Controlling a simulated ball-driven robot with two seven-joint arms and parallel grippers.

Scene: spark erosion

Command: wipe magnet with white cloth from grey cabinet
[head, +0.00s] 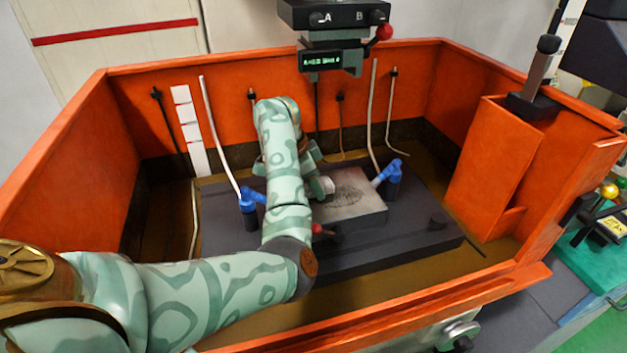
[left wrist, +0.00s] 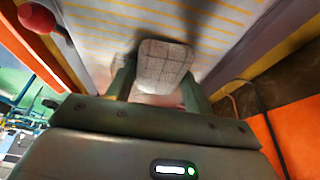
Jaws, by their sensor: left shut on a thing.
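The magnet (head: 366,211) is a flat grey block on the dark table of the orange tank, with a dark smudge on its top. In the left wrist view its striped top (left wrist: 226,22) fills the upper part. My left gripper (head: 318,187) is over the magnet's left side, partly hidden by my arm. It is shut on the white cloth (head: 327,185), which looks like a small pale folded pad between the fingers in the left wrist view (left wrist: 164,64). I cannot tell whether the cloth touches the magnet. My right gripper is not in view.
Blue nozzles stand left (head: 248,203) and right (head: 392,178) of the magnet. A red-tipped handle (head: 318,229) is at its front left. The machine head (head: 334,55) hangs above and behind. Orange tank walls (head: 60,190) surround the dark table (head: 415,235), whose right part is mostly clear.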

